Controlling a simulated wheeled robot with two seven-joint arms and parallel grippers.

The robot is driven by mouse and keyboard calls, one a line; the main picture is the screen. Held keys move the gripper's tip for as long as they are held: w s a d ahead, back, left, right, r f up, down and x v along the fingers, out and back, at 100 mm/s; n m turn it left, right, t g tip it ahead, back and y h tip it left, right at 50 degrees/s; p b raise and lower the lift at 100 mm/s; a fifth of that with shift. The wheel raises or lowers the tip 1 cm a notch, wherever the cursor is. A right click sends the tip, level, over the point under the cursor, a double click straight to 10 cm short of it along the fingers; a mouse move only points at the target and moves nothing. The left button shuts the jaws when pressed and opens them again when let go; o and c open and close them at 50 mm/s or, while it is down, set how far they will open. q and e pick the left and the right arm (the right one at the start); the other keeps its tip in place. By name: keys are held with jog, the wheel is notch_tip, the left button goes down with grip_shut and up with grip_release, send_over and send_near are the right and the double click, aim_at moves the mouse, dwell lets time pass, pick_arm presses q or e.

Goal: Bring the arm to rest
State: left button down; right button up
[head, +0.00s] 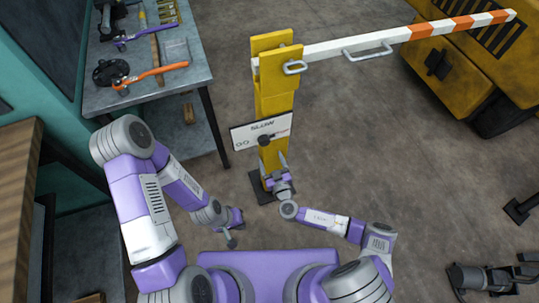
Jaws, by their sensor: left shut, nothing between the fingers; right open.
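A barrier arm (345,45) with white and orange stripes extends from the top of a yellow post (276,98) toward the upper right. A grey handle (368,50) is fixed on its side. A grey metal loop (294,67) sits at the post's head. My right gripper (274,163) is open, its fingers pointing up the picture in front of the lower post, just below a white sign plate (250,136). I cannot tell whether it touches the post. My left gripper (231,242) is shut and empty, low at the left of the post, away from the barrier arm.
A grey workbench (180,88) with tools stands at the upper left. A wooden-topped unit (15,190) is at the left edge. A yellow forklift body (455,65) is at the upper right, near the barrier arm. Dark metal parts (490,278) lie at the lower right. The floor between is clear.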

jog(key=shift+a, duration=0.1)
dwell(0.4)
jog(key=s+a+r+n+g+y, duration=0.1)
jog(key=s+a+n+g+y, duration=0.45)
jog(key=n, duration=0.85)
jog(key=s+a+n+g+y, duration=0.45)
jog(key=s+n+g, duration=0.25)
jog(key=n, duration=0.8)
jog(key=s+d+f+n+g+h, duration=0.3)
jog(key=s+d+n+h, duration=0.15)
jog(key=n, duration=0.65)
jog(key=s+d+f+n+g+h, duration=0.3)
jog(key=s+d+n, duration=0.25)
jog(key=n, duration=0.55)
jog(key=d+r+n+t+h, duration=0.1)
jog(key=d+r+n, duration=0.1)
jog(key=d+n, duration=0.2)
jog(key=s+d+r+n+h+p, duration=0.1)
jog(key=d+r+n+h, duration=0.1)
jog(key=n, duration=0.7)
jog(key=shift+s+d+r+t, duration=0.15)
jog(key=shift+d+r+t, duration=0.2)
jog(key=shift+d, duration=0.55)
